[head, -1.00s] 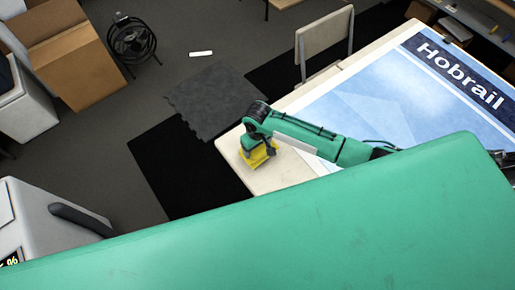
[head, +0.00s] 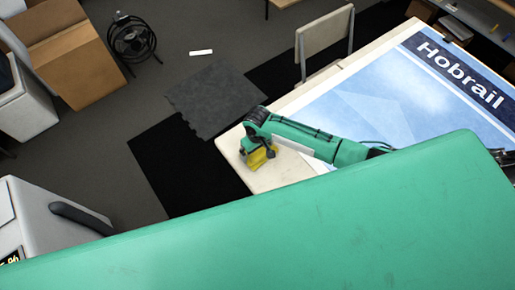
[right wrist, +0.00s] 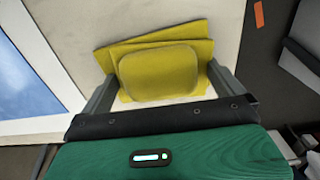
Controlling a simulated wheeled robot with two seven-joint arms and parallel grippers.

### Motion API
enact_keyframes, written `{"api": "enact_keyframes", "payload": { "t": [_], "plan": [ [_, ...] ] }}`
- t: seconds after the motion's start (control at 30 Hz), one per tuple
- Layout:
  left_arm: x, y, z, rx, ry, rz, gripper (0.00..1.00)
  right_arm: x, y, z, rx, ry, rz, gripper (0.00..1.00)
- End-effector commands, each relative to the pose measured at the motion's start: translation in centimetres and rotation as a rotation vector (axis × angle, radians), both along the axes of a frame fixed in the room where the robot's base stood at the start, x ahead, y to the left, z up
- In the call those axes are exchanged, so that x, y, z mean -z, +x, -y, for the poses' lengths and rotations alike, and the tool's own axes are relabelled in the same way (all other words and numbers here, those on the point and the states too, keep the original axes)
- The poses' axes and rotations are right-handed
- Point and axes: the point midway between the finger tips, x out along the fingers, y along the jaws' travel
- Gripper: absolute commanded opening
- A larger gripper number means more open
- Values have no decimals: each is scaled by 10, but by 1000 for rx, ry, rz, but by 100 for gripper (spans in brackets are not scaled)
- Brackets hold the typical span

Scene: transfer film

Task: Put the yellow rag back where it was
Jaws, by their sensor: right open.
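The yellow rag (head: 258,158) lies on the near left corner of the table (head: 287,179), partly hidden by my right gripper in the head view. My right gripper (head: 255,152) is right over it. In the right wrist view the rag (right wrist: 160,65) is folded, with a raised rounded part on top, and it sits between the two fingers of the open gripper (right wrist: 157,85). The fingers are spread at either side of it; I cannot tell whether they touch it. My left gripper does not show.
A blue poster marked "Hobrail" (head: 395,90) covers much of the table. A white-backed chair (head: 325,32) stands at its far side.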

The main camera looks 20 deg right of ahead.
Motion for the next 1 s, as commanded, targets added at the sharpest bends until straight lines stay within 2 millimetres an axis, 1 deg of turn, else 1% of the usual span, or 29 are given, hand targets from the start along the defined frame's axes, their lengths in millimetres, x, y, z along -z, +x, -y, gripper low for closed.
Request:
{"api": "enact_keyframes", "payload": {
  "t": [0.17, 0.27, 0.5, 0.63, 0.7, 0.8, 1.0],
  "plan": [
    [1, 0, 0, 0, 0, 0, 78, -14, 1, 0, -1, 1, 3, 99],
    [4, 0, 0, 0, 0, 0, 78, -31, 1, 0, -2, 1, 4, 99],
    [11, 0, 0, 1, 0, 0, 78, -83, 1, 0, -1, 2, 3, 99],
    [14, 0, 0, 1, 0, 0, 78, -105, 1, -1, 0, 2, 3, 99],
    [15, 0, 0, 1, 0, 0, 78, -113, 1, -1, 0, 3, 1, 99],
    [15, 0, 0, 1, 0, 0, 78, -120, 0, 0, 0, 1, 0, 99],
    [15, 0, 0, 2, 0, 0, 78, -123, 0, 0, 0, 1, 0, 99]
  ]
}}
